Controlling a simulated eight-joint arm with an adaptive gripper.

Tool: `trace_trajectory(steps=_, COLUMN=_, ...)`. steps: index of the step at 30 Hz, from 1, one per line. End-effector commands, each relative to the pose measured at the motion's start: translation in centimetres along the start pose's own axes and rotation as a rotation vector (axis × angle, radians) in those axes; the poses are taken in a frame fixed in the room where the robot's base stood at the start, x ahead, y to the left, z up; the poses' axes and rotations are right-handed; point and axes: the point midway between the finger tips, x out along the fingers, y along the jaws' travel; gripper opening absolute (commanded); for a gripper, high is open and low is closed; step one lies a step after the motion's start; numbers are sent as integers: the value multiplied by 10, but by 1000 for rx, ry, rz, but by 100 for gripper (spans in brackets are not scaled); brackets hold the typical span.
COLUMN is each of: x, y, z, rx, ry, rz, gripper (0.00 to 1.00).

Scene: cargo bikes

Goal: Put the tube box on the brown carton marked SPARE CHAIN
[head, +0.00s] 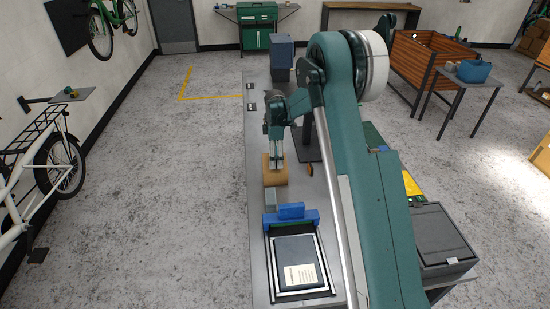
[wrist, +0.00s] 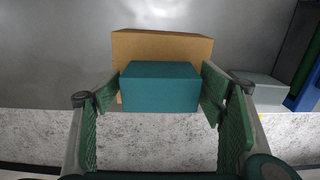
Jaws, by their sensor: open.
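The brown carton (head: 275,178) stands on the grey bench top, below my gripper (head: 277,160) in the head view. In the wrist view the carton (wrist: 160,47) shows behind a teal box (wrist: 160,88), which I take for the tube box. The teal box overlaps the carton's near part and seems to rest on its top, though the contact is hidden. My gripper (wrist: 160,100) is open, with one green finger on each side of the teal box; small gaps seem to show beside it. No SPARE CHAIN marking is readable.
A small grey box (head: 270,197) stands close in front of the carton. A blue clamp-like part (head: 291,213) and a black-framed tray (head: 270,278) lie nearer on the bench. A blue-grey block (head: 282,55) stands at the far end. The bench's left edge is close to the carton.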

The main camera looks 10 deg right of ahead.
Motion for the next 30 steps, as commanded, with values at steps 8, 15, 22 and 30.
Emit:
trace_trajectory(steps=8, x=-35, y=0, z=0, rx=0, ry=0, rz=0, gripper=69)
trace_trajectory(steps=15, x=-75, y=0, z=0, rx=0, ry=0, rz=0, gripper=69)
trace_trajectory(steps=22, x=-103, y=0, z=0, rx=0, ry=0, rz=0, gripper=69)
trace_trajectory(steps=30, x=-115, y=0, z=0, rx=0, ry=0, rz=0, gripper=69)
